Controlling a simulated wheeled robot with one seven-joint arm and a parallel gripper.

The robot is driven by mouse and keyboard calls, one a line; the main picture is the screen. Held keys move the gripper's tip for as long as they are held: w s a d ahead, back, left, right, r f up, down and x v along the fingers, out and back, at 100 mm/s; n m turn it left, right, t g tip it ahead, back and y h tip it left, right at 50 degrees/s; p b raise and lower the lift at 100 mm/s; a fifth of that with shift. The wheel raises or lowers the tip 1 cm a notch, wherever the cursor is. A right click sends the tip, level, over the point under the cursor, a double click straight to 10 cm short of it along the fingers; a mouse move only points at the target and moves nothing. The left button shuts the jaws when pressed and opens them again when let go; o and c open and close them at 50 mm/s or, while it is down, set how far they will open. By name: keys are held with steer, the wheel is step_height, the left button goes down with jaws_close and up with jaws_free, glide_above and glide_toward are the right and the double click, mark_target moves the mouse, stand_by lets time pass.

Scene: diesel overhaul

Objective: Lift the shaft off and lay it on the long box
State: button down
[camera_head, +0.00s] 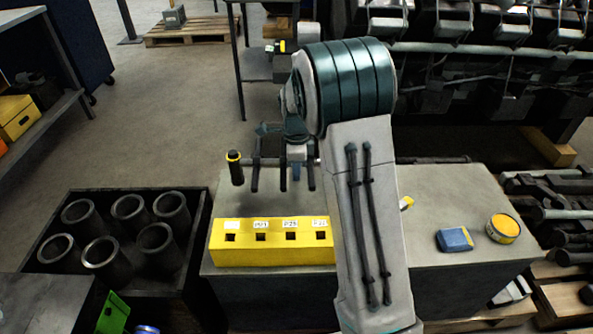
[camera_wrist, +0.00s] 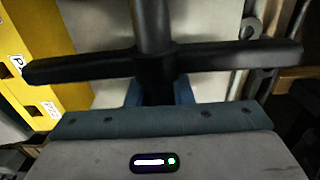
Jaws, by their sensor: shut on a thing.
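The dark shaft (camera_head: 270,161) lies roughly level across the picture, with several dark arms hanging from it. My gripper (camera_head: 296,170) is shut on it near its right part, behind the yellow long box (camera_head: 272,254). The box has a row of square holes with white labels and nothing lies on it. In the wrist view the shaft (camera_wrist: 90,68) runs across the blue fingers (camera_wrist: 155,93), with a dark round bar crossing it. The box (camera_wrist: 40,70) shows at the left there. Whether the shaft touches anything below is unclear.
A black cylinder with a yellow ring (camera_head: 235,170) is at the shaft's left end. A black crate (camera_head: 115,190) of cylinder liners stands left. A blue block (camera_head: 454,239) and a yellow tin (camera_head: 503,229) sit on the grey bench top (camera_head: 440,190) at right.

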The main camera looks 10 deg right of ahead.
steer(key=shift+f+b, duration=2.65)
steer(key=shift+f, duration=0.5)
steer(key=c, duration=1.2)
jaws_free()
steer(key=shift+f, duration=0.1)
